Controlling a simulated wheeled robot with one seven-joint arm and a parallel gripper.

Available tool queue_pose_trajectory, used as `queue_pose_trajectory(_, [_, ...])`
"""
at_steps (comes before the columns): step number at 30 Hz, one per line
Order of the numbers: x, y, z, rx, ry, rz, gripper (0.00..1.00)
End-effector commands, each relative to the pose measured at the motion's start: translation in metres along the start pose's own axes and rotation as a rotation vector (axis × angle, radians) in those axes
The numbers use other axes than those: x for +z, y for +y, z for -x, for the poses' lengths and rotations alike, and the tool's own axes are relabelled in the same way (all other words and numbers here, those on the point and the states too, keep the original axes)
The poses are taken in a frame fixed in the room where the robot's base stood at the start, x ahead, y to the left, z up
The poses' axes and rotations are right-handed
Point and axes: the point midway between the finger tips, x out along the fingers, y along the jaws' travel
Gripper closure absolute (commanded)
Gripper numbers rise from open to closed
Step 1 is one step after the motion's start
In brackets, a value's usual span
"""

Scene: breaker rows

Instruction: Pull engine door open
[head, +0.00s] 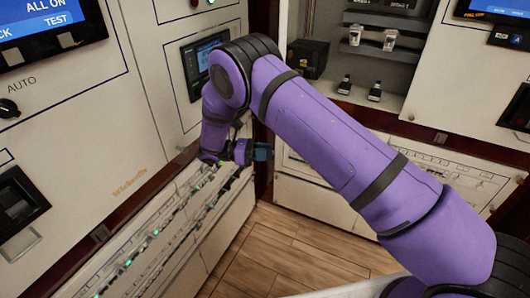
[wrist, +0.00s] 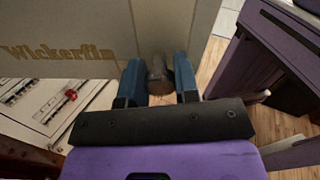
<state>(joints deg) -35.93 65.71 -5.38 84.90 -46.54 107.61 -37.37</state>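A white panel (wrist: 85,25) lettered "Wickerfin" fills the upper left of the wrist view; I take it as the engine door. The lettering also shows on the left wall panel (head: 105,135) in the head view. A round brownish knob (wrist: 158,78) is near the panel's lower right corner. My gripper (wrist: 159,72) has its two blue fingers on either side of the knob, close to it. I cannot tell whether they press on it. In the head view my gripper (head: 262,152) is small, partly behind my own wrist, and the knob is hidden there.
Below the door is a slanted breaker panel with a red knob (wrist: 70,95) and rows of green-lit switches (head: 155,232). A shelf recess (head: 375,55) is at the back right. Open wooden floor (head: 280,255) lies between the wall panels. A small screen (head: 203,60) is behind my arm.

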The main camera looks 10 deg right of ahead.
Motion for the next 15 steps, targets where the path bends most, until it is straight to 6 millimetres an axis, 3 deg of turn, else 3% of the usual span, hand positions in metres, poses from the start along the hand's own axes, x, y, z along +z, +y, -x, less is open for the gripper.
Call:
queue_pose_trajectory(1, [0.0032,0.0024,-0.0008,0.001,0.002,-0.007,0.64])
queue_pose_trajectory(3, [0.0026,0.0019,-0.0007,0.001,0.001,-0.006,0.48])
queue_pose_trajectory(4, [0.0023,0.0017,-0.0006,0.001,0.001,-0.005,0.45])
queue_pose_trajectory(15, [0.0060,-0.0007,0.0001,0.001,0.001,-0.002,0.45])
